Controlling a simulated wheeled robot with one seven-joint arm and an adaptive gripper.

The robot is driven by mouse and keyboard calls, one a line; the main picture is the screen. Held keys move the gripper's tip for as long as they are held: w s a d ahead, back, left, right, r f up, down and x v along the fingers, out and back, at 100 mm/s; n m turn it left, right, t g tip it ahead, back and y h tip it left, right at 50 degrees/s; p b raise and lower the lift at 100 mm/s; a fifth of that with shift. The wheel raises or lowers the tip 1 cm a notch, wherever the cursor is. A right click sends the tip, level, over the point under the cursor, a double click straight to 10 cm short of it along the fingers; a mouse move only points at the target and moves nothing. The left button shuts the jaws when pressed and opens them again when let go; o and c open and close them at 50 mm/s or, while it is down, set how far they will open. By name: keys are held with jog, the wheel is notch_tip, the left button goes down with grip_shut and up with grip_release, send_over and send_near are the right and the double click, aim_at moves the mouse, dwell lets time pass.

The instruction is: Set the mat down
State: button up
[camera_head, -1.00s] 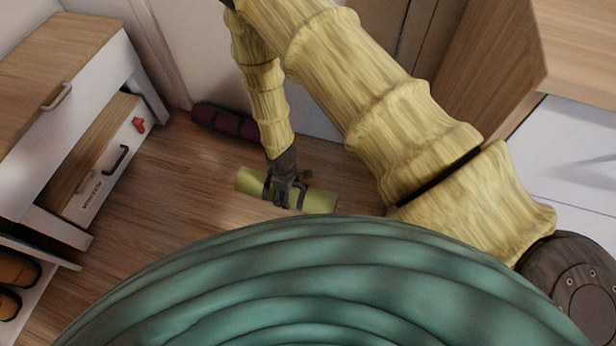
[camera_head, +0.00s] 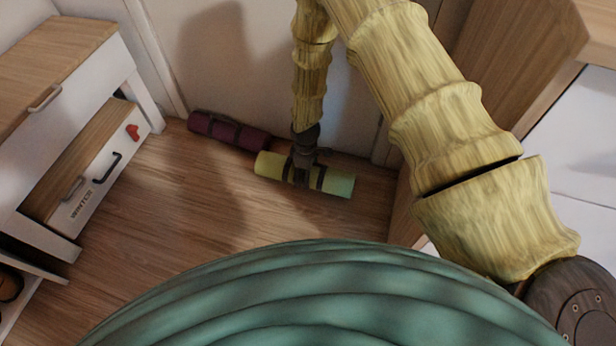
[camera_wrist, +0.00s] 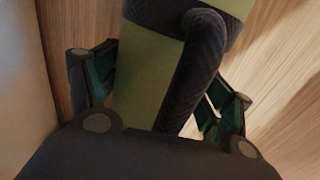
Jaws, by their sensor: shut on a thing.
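The mat is a rolled yellow-green mat (camera_head: 335,184) with dark straps. It lies lengthwise near the back wall, low over or on the wood floor; I cannot tell whether it touches the floor. My gripper (camera_head: 302,172) is above its middle and shut on it, coming from above. In the wrist view the green mat (camera_wrist: 145,80) with a dark strap fills the space between my gripper's fingers (camera_wrist: 160,95). The mat's underside is hidden.
A dark maroon rolled mat (camera_head: 228,131) lies on the floor by the wall, just left of the green one. A white cabinet (camera_head: 95,185) with a drawer and a red thing (camera_head: 132,131) on its front stands at left. A wooden unit (camera_head: 510,70) stands at right. Floor in front is clear.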

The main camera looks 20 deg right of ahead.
jog(key=shift+w+d+f, duration=0.1)
jog(key=shift+w+d, duration=0.4)
jog(key=shift+w+d+f+b, duration=0.15)
jog(key=shift+w+d+b, duration=0.05)
jog(key=shift+b, duration=0.25)
notch_tip(320, 180, down, 3)
jog(key=shift+f+b, duration=0.15)
jog(key=shift+b, duration=1.05)
jog(key=o, duration=1.2)
jog(key=shift+o, duration=0.2)
notch_tip(320, 180, up, 12)
jog(key=p, duration=0.6)
jog(key=shift+s+p, duration=0.1)
jog(key=shift+p, duration=0.25)
